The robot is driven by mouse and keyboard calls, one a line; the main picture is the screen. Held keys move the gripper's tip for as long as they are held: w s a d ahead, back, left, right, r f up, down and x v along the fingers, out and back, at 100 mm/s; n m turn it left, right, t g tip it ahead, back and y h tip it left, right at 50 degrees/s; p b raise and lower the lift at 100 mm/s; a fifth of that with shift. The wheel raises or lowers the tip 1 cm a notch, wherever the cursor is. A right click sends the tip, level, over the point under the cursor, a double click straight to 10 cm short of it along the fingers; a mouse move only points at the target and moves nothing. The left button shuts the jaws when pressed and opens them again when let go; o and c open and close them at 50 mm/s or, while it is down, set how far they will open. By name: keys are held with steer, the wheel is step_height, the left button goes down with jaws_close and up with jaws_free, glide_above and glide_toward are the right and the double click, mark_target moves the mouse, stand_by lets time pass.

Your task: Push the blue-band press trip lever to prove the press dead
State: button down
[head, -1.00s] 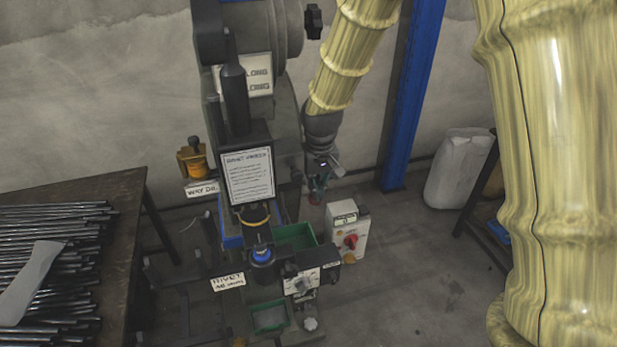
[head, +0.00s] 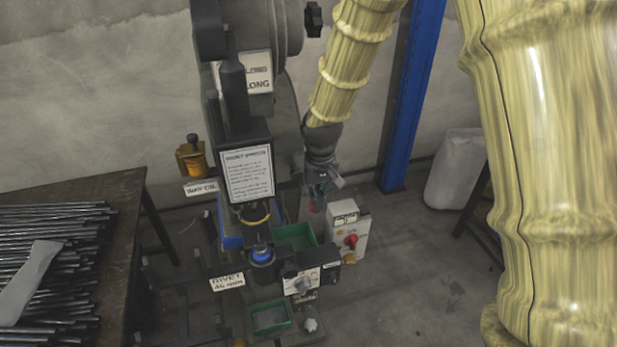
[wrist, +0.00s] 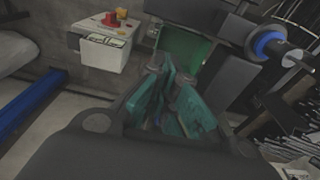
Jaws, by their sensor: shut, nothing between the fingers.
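The rivet press (head: 285,120) is a tall dark machine with a notice board on its front. A blue band (head: 262,254) rings a dark cylinder low on the press; it also shows in the wrist view (wrist: 266,42). I cannot make out for certain which part is the trip lever. My gripper (head: 321,196) hangs to the right of the press column, behind and right of the blue band and apart from it. Its teal fingers, also in the wrist view (wrist: 176,98), are shut and empty, pointing toward the green bin (wrist: 185,52).
A white switch box (head: 346,236) with a red knob stands just right of the press. A bench (head: 120,190) with many metal rods is at left. A blue post (head: 408,100) and white container (head: 457,165) stand at the back right. Floor at right is mostly clear.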

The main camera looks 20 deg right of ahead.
steer(key=shift+f, duration=0.25)
steer(key=shift+f, duration=0.9)
steer(key=shift+b, duration=0.3)
